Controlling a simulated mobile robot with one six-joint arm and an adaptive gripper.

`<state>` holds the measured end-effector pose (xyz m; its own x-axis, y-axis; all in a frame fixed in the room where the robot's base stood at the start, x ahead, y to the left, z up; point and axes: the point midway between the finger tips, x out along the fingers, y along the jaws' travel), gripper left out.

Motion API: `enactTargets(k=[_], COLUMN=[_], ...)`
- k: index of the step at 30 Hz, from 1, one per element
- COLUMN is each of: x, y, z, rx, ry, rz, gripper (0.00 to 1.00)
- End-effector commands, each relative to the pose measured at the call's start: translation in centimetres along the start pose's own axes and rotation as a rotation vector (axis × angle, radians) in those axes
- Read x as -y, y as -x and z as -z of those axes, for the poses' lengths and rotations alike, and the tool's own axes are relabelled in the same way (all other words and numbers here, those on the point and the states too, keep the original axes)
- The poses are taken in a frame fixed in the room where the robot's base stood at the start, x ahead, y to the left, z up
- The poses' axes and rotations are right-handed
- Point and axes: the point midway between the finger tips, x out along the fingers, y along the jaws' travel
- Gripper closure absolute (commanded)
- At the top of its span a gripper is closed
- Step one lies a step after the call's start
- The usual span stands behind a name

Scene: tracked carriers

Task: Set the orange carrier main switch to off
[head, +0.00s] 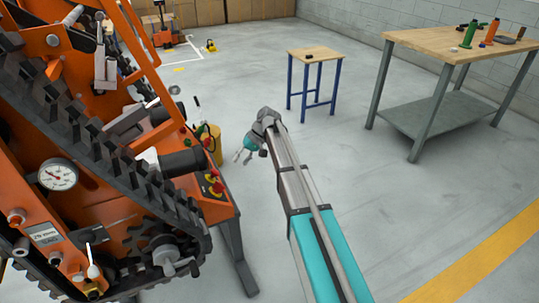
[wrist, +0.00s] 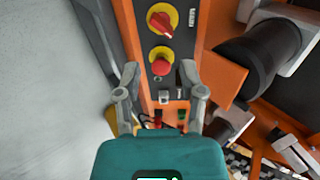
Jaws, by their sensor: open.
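The main switch (wrist: 162,20) is a red rotary handle on a round yellow plate, at the top of a dark panel in the wrist view. Its handle looks slanted; I cannot read its marked position. A red push button (wrist: 161,67) on a yellow plate sits below it. The orange carrier (head: 225,211) fills the left of the head view, with the dark control panel (head: 212,185) on its near right end. My gripper (wrist: 159,74) is open and empty, its fingertips either side of the button in the picture, apart from the switch. It also shows right of the panel in the head view (head: 240,156).
Black cylinders (wrist: 262,55) stick out right of the panel. A yellow container (head: 209,146) stands behind the panel end. A small wooden table (head: 305,52) and a workbench (head: 425,40) stand farther back.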

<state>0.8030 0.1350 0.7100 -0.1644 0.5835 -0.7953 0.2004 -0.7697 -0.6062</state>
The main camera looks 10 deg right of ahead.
Motion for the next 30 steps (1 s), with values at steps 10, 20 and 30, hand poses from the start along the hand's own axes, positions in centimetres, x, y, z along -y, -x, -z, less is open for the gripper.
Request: enactTargets(k=[10, 20, 30], x=[1.0, 1.7, 2.5], y=[2.4, 4.4, 6.6], z=[-3.8, -7.2, -10.6], rx=[-0.007, -0.016, -0.024], ry=[-0.036, -0.068, -0.1], rz=[-0.079, -0.153, -0.23], gripper=[0.49, 0.49, 0.49])
